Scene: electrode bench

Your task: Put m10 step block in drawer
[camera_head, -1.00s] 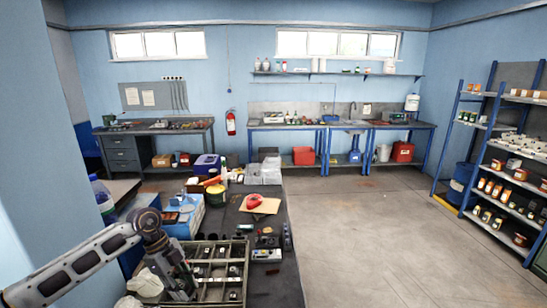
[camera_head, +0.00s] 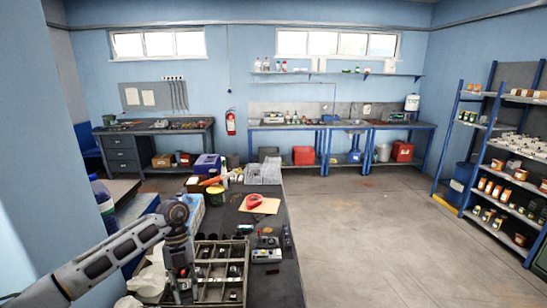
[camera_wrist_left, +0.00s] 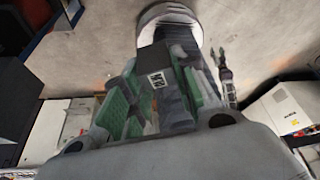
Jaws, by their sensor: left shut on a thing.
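My left gripper (camera_head: 182,284) points down at the left edge of the compartment tray on the dark bench. In the left wrist view, its green-padded fingers (camera_wrist_left: 152,105) are shut on a dark grey block, the m10 step block (camera_wrist_left: 158,82), which carries a small black-and-white printed label. The block is not clear in the head view, where the gripper and arm hide it. The divided tray (camera_head: 246,242), the likeliest drawer in view, has several compartments with small dark parts in them.
A red object on a tan board (camera_head: 268,208) lies farther back on the bench. Small parts (camera_head: 266,255) stand right of the tray. A white crumpled cloth (camera_head: 150,280) lies left of the gripper. Open floor (camera_head: 370,230) is at the right.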

